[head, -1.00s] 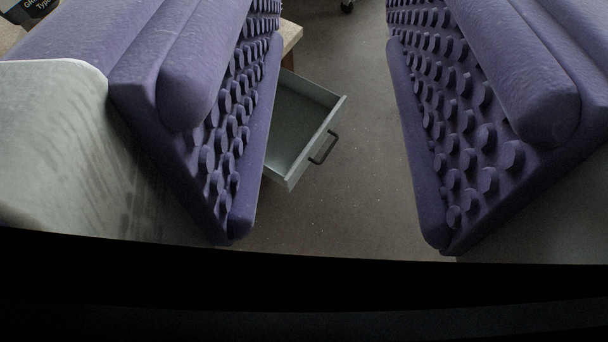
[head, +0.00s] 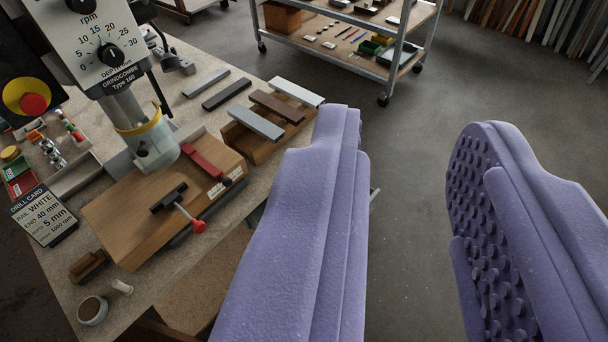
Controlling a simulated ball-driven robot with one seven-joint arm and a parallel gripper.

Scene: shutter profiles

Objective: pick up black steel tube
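A black bar (head: 227,95), which looks like the black steel tube, lies on the workbench in the head view, left of my gripper. My gripper (head: 415,125) shows as two purple studded fingers spread wide apart. It is open, with only floor visible between the fingers. The black bar is clear of both fingers.
A wooden block (head: 245,142) carries brown, white and grey bars beside the black bar. A drill press (head: 150,140) with a clamped wooden board stands at the left. A wheeled cart (head: 340,48) stands behind. Floor (head: 415,160) is open at centre right.

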